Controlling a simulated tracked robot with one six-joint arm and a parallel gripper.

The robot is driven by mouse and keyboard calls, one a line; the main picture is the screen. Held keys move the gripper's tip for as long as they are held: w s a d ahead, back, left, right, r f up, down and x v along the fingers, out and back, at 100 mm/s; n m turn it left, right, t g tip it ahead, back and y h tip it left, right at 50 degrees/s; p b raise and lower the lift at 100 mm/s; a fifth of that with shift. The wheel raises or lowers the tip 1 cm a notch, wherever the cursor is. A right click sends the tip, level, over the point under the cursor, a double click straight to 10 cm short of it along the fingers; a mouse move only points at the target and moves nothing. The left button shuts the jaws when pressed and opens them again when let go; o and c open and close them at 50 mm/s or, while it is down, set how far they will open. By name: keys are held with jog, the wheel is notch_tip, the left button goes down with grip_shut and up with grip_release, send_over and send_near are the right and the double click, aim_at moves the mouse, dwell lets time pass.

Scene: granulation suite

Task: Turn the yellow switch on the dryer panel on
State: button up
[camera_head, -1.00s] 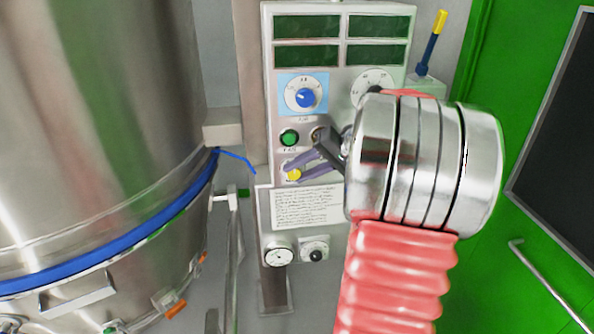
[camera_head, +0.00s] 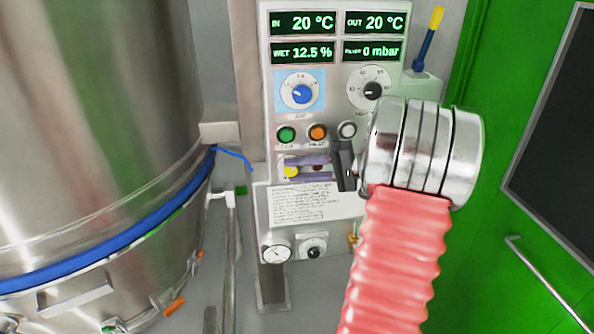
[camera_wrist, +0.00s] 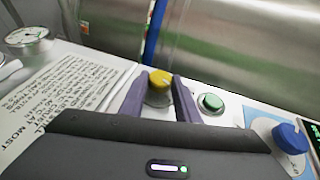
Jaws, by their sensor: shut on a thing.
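The dryer panel (camera_head: 282,202) is a pale upright box with its displays lit: 20 °C in, 20 °C out, wet 12.5 %, 0 mbar. The yellow switch (camera_head: 291,171) is at the lower left of its controls. In the wrist view the yellow switch (camera_wrist: 160,78) sits between the purple fingers, with a pale mark on its top. My gripper (camera_head: 300,168) reaches in from the right and is shut on the switch. In the wrist view my gripper (camera_wrist: 155,97) has one finger on each side of the knob.
Just above are a green button (camera_head: 286,134), an orange button (camera_head: 317,132) and a white one (camera_head: 347,130). A blue knob (camera_head: 302,94) is higher up. A steel vessel (camera_head: 90,120) stands left and a green door (camera_head: 500,215) right.

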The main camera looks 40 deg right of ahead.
jog(key=shift+f, duration=0.1)
jog(key=o, duration=1)
jog(key=shift+o, duration=0.2)
jog(key=shift+s, duration=0.1)
jog(key=v, duration=1.3)
jog(key=shift+s+d, duration=0.2)
jog(key=shift+s, duration=0.05)
